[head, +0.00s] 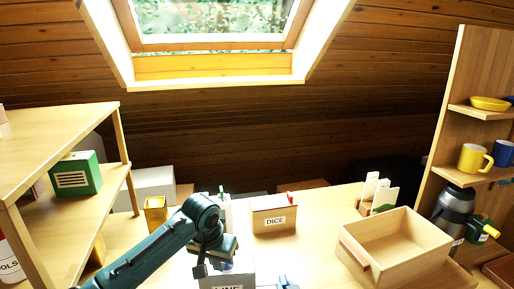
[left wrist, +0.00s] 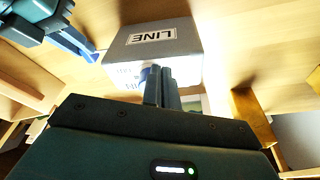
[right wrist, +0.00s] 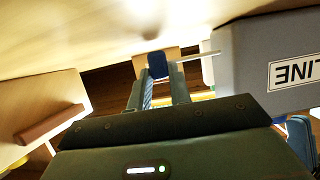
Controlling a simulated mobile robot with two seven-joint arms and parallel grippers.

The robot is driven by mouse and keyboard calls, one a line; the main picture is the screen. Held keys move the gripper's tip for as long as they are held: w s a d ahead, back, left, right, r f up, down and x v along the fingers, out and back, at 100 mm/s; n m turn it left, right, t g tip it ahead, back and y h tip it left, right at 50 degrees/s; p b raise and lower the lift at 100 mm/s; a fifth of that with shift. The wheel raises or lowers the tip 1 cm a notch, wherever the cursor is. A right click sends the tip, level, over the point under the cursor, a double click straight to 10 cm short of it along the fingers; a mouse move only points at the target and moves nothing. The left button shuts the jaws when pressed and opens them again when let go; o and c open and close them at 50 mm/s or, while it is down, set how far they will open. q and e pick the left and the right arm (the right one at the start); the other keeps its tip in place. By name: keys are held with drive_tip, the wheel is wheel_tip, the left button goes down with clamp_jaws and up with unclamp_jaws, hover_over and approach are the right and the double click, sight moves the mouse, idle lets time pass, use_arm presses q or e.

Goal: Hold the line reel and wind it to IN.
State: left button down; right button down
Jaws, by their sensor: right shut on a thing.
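The line reel is a grey box (head: 227,281) labelled LINE, at the bottom of the head view. It also shows in the left wrist view (left wrist: 180,52) and the right wrist view (right wrist: 245,65). Small lettering on its face is hard to read. My left gripper (left wrist: 163,72) is at that face, its fingers close together with nothing clearly between them; a bluish-white round part shows by the tips. A pale crank rod (right wrist: 196,57) sticks out from the reel's side. My right gripper (right wrist: 157,82) is shut on the dark blue crank knob (right wrist: 157,64).
A DICE box (head: 274,215) stands behind the reel. An open wooden tray (head: 398,247) is to the right, with a flask (head: 453,211) beyond it. A shelf with a green box (head: 74,175) and a yellow tin (head: 155,212) are on the left.

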use_arm(q)
drive_tip(key=shift+a, duration=0.1)
use_arm(e)
drive_tip(key=shift+f, duration=0.1)
use_arm(q)
drive_tip(key=shift+s+a+r, duration=0.1)
drive_tip(key=shift+s+a, duration=0.05)
drive_tip(key=shift+s, duration=0.15)
drive_tip(key=shift+w+v, duration=0.2)
drive_tip(key=shift+v, duration=0.75)
drive_tip(key=shift+w+v, duration=0.2)
drive_tip(key=shift+v, duration=0.75)
drive_tip(key=shift+w+v, duration=0.25)
drive_tip(key=shift+v, duration=0.65)
drive_tip(key=shift+r, duration=0.2)
drive_tip(key=shift+s+d+f, duration=0.15)
drive_tip(key=shift+d+f, duration=0.35)
drive_tip(key=shift+f, duration=0.5)
drive_tip(key=shift+s+d+f, duration=0.15)
drive_tip(key=shift+d+f, duration=0.3)
drive_tip(key=shift+f, duration=0.55)
drive_tip(key=shift+s+d+f, duration=0.15)
drive_tip(key=shift+d+f, duration=0.35)
drive_tip(key=shift+f, duration=0.5)
drive_tip(key=shift+w+a, duration=0.1)
drive_tip(key=shift+w, duration=0.55)
